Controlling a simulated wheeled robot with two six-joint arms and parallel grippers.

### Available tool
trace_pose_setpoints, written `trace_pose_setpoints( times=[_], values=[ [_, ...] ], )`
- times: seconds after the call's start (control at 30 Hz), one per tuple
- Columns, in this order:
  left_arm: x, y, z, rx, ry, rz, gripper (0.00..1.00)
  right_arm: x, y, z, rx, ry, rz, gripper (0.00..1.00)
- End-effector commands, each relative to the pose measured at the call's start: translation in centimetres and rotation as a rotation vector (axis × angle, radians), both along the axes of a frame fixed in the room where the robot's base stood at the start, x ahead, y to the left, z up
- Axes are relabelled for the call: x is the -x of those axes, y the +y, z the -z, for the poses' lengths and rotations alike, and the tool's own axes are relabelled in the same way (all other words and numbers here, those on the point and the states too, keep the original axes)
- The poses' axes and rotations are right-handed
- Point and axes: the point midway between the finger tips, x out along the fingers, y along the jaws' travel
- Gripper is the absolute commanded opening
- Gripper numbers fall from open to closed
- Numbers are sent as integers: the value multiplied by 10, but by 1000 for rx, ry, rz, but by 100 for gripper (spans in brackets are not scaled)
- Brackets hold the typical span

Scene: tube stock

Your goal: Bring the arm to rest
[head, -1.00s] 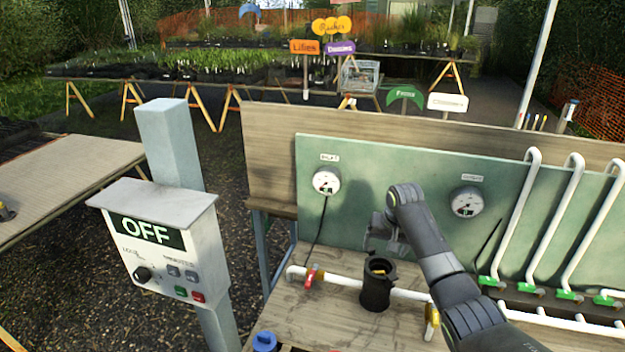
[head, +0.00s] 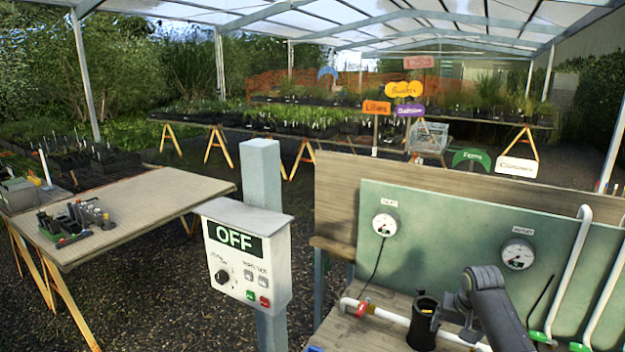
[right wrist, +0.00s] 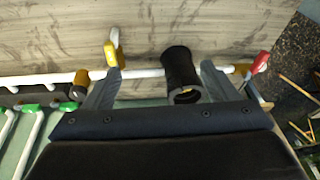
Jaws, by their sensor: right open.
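My right arm (head: 492,308) comes in from the lower right of the head view, over the workbench. Its gripper (head: 462,312) hangs beside the black cylinder (head: 423,322), above the bench. In the right wrist view the gripper (right wrist: 161,68) has its fingers wide apart with nothing gripped. The same black cylinder (right wrist: 180,72) shows between the fingers, nearer the right one; I cannot tell the gap in depth. My left gripper is not in view.
A white pipe (head: 385,314) with a red-handled valve (head: 363,308) runs along the bench. A green panel (head: 455,235) with two gauges stands behind. A control box reading OFF (head: 246,255) is on a post at left. A table (head: 140,205) with small items stands further left.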

Motion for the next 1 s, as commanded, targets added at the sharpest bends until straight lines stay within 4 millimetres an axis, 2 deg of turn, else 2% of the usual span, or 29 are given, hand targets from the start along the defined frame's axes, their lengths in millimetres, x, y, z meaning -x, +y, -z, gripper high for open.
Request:
trace_pose_setpoints(
  times=[0.27, 0.47, 0.57, 0.7, 0.8, 1.0],
  values=[
    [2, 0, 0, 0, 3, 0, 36, 32, 5, 34, 29, 4, -53, 80],
    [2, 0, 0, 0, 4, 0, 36, 70, 10, 64, 56, 6, -105, 80],
    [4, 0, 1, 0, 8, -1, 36, 99, 14, 82, 72, 7, -140, 80],
    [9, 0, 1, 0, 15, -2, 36, 156, 21, 107, 98, 5, -198, 80],
    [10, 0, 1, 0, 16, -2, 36, 199, 26, 118, 117, 0, -233, 80],
    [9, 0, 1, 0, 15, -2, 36, 288, 34, 121, 152, -9, -288, 80]
  ],
)
